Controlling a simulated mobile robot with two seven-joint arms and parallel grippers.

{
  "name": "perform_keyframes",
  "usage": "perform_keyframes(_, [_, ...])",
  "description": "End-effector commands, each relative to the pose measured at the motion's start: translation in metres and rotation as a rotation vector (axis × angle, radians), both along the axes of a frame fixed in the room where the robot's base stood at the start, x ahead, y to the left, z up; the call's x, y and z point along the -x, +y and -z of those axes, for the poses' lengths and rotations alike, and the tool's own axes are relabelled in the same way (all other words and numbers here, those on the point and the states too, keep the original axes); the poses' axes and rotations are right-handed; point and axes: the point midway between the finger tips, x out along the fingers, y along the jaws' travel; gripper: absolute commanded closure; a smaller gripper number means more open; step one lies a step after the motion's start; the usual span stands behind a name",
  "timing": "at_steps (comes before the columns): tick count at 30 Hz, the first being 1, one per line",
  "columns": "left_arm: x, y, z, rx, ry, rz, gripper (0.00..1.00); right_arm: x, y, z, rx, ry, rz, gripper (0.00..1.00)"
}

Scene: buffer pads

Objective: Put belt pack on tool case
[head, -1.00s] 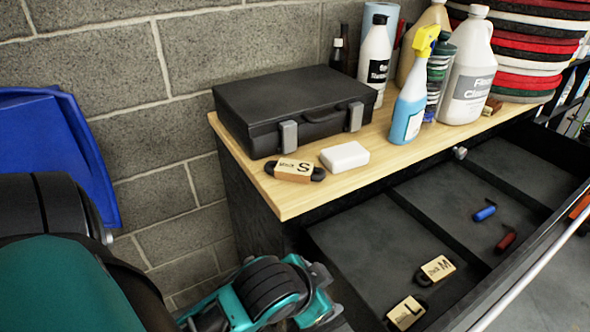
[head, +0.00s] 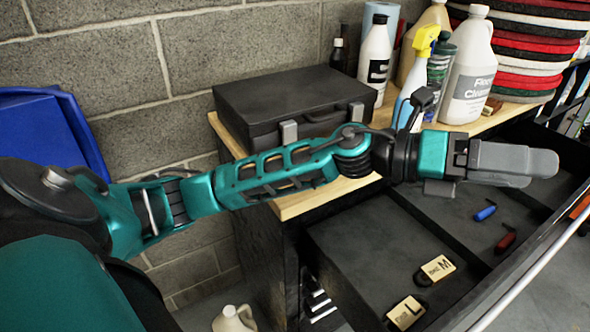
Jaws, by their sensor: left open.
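The tool case (head: 275,98) is a closed black case lying flat on the wooden top, against the wall. Two belt packs, tan cards around black loops, lie in the open drawer: one marked M (head: 437,268) and one marked L (head: 406,312). A third pack, marked S, was on the wooden top before the case and is now hidden behind my left arm. My left gripper (head: 540,163) is stretched right, above the drawer's upper compartments, well clear of the packs. It is open, seen from the side, with nothing visible in it. My right gripper is out of view.
A spray bottle (head: 422,45), a white bottle (head: 374,60) and a floor cleaner jug (head: 468,75) stand on the wooden top. Red, black and white pads (head: 525,50) are stacked behind. Blue (head: 486,212) and red (head: 506,240) tools lie in the drawer.

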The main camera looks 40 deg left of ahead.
Motion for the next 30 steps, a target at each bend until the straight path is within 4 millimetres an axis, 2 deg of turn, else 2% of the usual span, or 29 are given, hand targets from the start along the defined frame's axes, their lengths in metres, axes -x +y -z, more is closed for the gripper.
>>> perform_keyframes(4, [-0.001,0.023,0.031,-0.428,-0.208,0.148,0.21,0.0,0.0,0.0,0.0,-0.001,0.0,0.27])
perform_keyframes(7, [-0.009,0.063,0.054,-0.724,-0.285,0.23,0.21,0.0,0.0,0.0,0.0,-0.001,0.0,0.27])
perform_keyframes(11, [-0.02,0.14,0.068,-1.103,-0.3,0.309,0.21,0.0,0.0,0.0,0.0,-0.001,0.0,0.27])
perform_keyframes(12, [-0.021,0.167,0.069,-1.209,-0.283,0.329,0.21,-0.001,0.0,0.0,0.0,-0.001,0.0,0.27])
perform_keyframes(15, [-0.02,0.233,0.061,-1.438,-0.209,0.365,0.21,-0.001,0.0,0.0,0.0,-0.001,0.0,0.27])
perform_keyframes(19, [-0.009,0.298,0.044,-1.633,-0.09,0.392,0.21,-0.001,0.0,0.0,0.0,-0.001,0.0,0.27])
perform_keyframes(21, [-0.002,0.321,0.036,-1.695,-0.034,0.402,0.21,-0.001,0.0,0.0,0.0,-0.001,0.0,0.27])
perform_keyframes(24, [0.005,0.34,0.031,-1.743,0.019,0.412,0.21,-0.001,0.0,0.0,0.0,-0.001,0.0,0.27])
perform_keyframes(26, [0.007,0.345,0.034,-1.756,0.034,0.417,0.21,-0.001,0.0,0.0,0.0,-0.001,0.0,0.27])
perform_keyframes(30, [0.009,0.347,0.057,-1.761,0.043,0.422,0.21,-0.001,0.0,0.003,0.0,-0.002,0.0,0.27])
